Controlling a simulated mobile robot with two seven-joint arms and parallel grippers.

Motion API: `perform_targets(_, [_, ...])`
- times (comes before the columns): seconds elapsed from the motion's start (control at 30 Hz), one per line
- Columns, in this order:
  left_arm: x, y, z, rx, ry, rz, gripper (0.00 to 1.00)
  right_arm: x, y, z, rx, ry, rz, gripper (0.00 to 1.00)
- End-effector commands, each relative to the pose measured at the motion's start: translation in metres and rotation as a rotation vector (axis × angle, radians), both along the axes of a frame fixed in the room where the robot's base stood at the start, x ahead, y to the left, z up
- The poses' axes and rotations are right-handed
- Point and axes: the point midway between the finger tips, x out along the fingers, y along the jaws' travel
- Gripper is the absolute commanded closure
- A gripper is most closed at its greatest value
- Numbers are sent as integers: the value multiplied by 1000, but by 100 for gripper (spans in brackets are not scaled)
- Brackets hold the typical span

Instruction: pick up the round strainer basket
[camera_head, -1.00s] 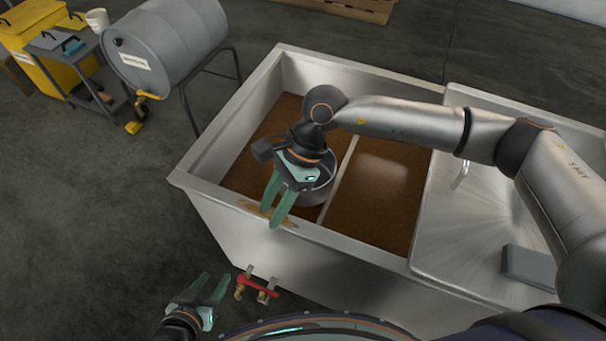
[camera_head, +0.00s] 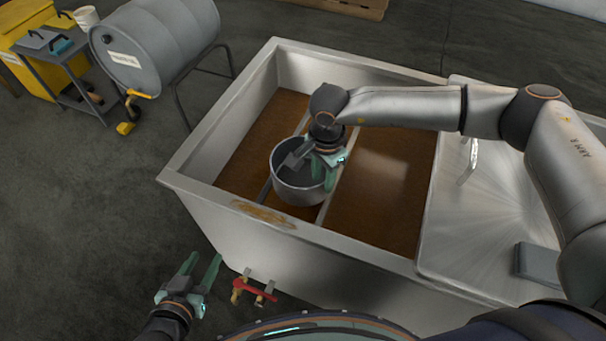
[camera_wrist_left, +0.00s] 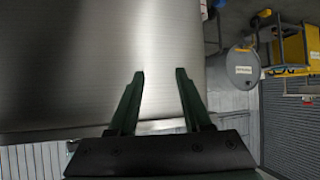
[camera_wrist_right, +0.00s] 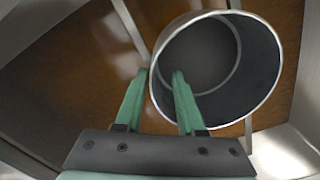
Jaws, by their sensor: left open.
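The round strainer basket (camera_head: 291,192) is a grey metal pot-like vessel, open at the top. It sits inside the steel tank (camera_head: 200,165) across two pale rails, above brown liquid. My right gripper (camera_head: 323,172) is over the basket's right side. In the right wrist view, its fingers (camera_wrist_right: 160,76) are apart, one over the inside of the basket (camera_wrist_right: 262,62) and the other outside, with the rim between them. Contact cannot be told. My left gripper (camera_head: 204,257) is open and empty outside the tank's front left, and its fingers (camera_wrist_left: 161,72) face the tank wall.
A red-handled valve (camera_head: 258,289) sticks out of the tank's front wall. A steel drainboard (camera_head: 475,220) with a grey block (camera_head: 537,264) lies to the right. A grey drum (camera_head: 155,50) on a stand and a cart are at the back left. The floor at left is clear.

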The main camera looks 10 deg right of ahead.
Motion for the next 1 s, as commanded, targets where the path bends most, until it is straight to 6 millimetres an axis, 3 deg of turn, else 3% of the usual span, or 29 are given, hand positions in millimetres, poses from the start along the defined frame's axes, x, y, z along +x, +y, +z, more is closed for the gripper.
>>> perform_targets(0.1, [14, -1, 19, -2, -93, -5, 51, -1, -3, -22, -2, 2, 0, 62])
perform_targets(0.23, [22, 0, 34, -2, -159, -8, 51, -1, -3, -36, 0, 1, 2, 62])
perform_targets(0.57, [25, 0, 41, -3, -187, -9, 51, 0, -3, -42, 1, 0, 1, 62])
perform_targets(0.9, [25, 0, 40, -3, -185, -8, 51, 0, -3, -41, 1, 0, 0, 100])
perform_targets(1.0, [25, 0, 40, -2, -184, -8, 51, 0, -3, -41, 1, 0, 0, 100])
